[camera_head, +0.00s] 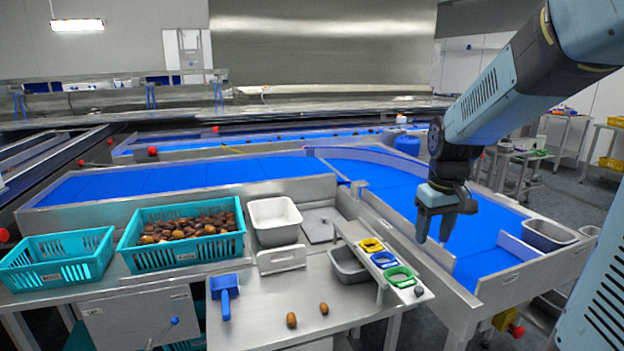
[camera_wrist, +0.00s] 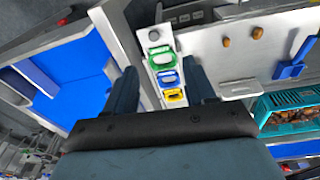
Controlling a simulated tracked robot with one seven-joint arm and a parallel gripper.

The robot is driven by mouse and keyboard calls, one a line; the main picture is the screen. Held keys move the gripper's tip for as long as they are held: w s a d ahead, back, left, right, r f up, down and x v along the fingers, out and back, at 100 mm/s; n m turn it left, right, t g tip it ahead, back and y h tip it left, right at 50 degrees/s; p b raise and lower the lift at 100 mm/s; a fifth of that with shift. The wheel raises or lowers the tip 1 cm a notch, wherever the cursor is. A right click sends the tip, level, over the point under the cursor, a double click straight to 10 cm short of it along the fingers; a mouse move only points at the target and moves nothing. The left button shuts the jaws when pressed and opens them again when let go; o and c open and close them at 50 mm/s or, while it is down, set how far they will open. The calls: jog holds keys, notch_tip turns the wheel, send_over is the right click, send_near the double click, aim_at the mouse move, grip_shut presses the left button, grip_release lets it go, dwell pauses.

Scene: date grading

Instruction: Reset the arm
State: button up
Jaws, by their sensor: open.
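My gripper (camera_head: 435,228) hangs from my blue arm over the right-hand end of the blue conveyor, fingers pointing down, open, with nothing between them. In the wrist view the two dark fingers of my gripper (camera_wrist: 162,85) stand apart. The sloped plate with the yellow ring (camera_head: 371,245), blue ring (camera_head: 384,259) and green ring (camera_head: 400,276) is to the left of and below my gripper. The same green ring (camera_wrist: 162,58), blue ring (camera_wrist: 168,78) and yellow ring (camera_wrist: 176,97) show between the fingers in the wrist view, apart from them.
A teal crate of dates (camera_head: 183,254), an empty teal crate (camera_head: 60,262) and a white tub (camera_head: 274,220) stand on the steel table. Two loose dates (camera_head: 291,319) (camera_head: 324,308) and a blue scoop (camera_head: 225,292) lie in front. A grey bin (camera_head: 350,266) sits beside the plate.

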jog(key=s+a+r+m+t, duration=0.1)
jog(key=s+r, duration=0.3)
jog(key=s, duration=0.4)
jog(key=s+a+r+m+t, duration=0.1)
jog(key=s+a+r+t, duration=0.1)
jog(key=s, duration=0.6)
notch_tip(320, 180, up, 2)
jog(key=shift+a+r+m+t, duration=0.1)
jog(key=shift+a+m+t, duration=0.25)
jog(key=shift+t, duration=0.25)
